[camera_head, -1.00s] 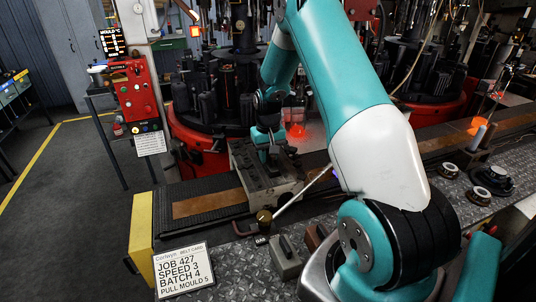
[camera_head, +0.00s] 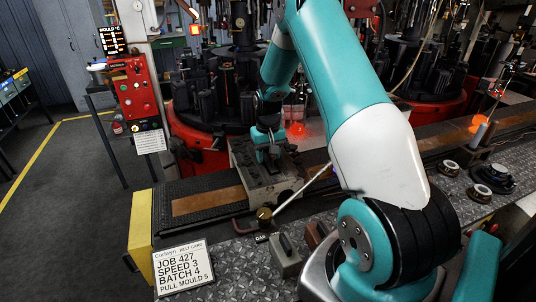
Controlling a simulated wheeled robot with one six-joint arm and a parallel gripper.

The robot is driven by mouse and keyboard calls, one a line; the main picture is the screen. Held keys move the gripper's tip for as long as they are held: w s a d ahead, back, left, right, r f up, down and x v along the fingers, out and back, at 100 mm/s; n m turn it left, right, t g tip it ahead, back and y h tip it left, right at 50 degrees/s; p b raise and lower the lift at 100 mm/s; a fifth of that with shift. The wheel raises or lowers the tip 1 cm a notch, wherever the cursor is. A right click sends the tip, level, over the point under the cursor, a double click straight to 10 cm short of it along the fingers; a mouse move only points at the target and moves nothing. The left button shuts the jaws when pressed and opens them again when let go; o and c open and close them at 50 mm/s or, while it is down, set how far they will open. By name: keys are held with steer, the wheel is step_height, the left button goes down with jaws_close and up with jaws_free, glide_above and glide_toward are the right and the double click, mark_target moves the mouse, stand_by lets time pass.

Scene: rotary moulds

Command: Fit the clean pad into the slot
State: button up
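A grey metal block (camera_head: 262,191) with several dark recesses in its top stands over the belt at the middle left. My gripper (camera_head: 268,158) points down at the rear part of this block. Its fingertips are dark and small, so I cannot tell whether they are open or shut, or whether a pad is between them. The slot cannot be told apart from the other recesses, and I cannot pick out the clean pad for sure.
A grey box with a handle (camera_head: 286,262) and a brown one stand on the tread plate in front. Red-based machines (camera_head: 203,160) stand behind. A job card (camera_head: 183,269) is at front left.

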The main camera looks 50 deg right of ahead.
steer(key=shift+o, duration=0.7)
step_height(320, 180, up, 17)
steer(key=b, duration=0.3)
steer(key=shift+r+b, duration=0.2)
steer(key=shift+b, duration=0.15)
steer(key=s+a+r+n+t+y, duration=0.1)
steer(key=s+a+r+n, duration=0.2)
steer(key=a, duration=0.8)
steer(key=s+a+n+y, duration=0.1)
steer(key=s+a+n, duration=0.35)
steer(key=a, duration=0.75)
steer(key=s+a+n+y, duration=0.1)
steer(key=s+a+n, duration=0.1)
steer(key=s+a, duration=0.4)
steer(key=s+a+f+n+g+y, duration=0.1)
steer(key=s+a+n, duration=0.2)
steer(key=s+a, duration=0.4)
steer(key=s, duration=0.4)
steer(key=shift+s+f, duration=0.15)
steer(key=shift+s, duration=0.1)
